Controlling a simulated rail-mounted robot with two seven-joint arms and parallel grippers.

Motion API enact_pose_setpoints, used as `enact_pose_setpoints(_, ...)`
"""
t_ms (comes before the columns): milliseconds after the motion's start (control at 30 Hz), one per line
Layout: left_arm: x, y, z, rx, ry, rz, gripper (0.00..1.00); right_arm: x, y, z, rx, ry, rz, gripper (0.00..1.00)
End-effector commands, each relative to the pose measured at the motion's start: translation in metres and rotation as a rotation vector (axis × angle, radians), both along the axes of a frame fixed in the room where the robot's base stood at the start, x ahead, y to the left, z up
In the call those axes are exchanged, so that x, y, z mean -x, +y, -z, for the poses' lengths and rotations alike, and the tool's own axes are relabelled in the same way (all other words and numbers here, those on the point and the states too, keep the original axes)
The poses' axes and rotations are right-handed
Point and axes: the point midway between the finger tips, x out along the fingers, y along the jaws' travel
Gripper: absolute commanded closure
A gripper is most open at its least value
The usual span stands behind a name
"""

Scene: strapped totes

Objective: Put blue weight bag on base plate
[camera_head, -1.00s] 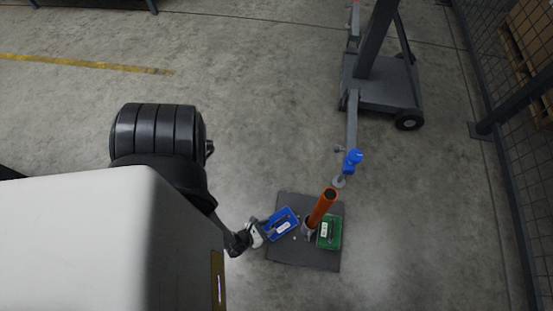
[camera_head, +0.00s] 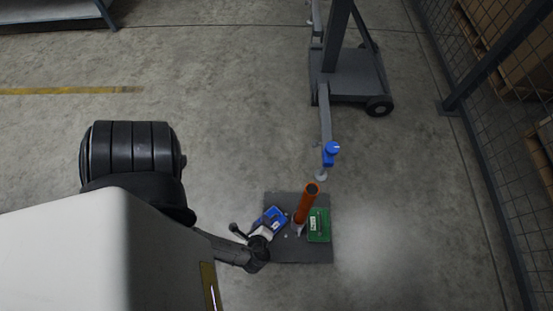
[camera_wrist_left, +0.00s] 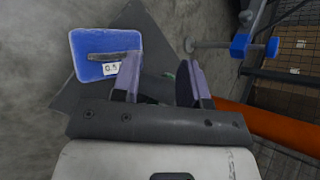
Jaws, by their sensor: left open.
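The blue weight bag (camera_head: 273,217) lies on the left part of the dark grey base plate (camera_head: 300,255), close to its left edge. In the left wrist view the bag (camera_wrist_left: 90,52) shows a dark handle strap and a white label reading 0.5. My left gripper (camera_head: 264,234) is at the bag's near side. In the left wrist view its two fingers (camera_wrist_left: 158,82) are apart with nothing between them, and the bag lies beyond the left finger. An orange post (camera_head: 307,203) stands on the plate. My right gripper is not in view.
A green bag (camera_head: 319,225) lies on the plate right of the post. A grey wheeled stand (camera_head: 350,75) with a blue part (camera_head: 330,152) on its leg is beyond the plate. A mesh fence (camera_head: 490,150) runs along the right. Floor around the plate is clear.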

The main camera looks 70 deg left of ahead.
Motion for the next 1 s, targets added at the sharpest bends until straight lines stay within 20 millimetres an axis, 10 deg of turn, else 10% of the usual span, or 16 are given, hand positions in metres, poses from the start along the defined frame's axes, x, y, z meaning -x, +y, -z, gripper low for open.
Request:
enact_pose_setpoints(300, -0.040, -0.012, -0.116, 0.627, -0.247, -0.544, 0.60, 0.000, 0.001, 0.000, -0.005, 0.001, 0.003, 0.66)
enact_pose_setpoints(600, -0.052, -0.030, -0.214, 1.015, -0.342, -0.665, 0.60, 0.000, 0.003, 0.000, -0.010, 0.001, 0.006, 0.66)
enact_pose_setpoints(1000, -0.052, -0.035, -0.238, 1.100, -0.354, -0.670, 0.60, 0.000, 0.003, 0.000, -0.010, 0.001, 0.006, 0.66)
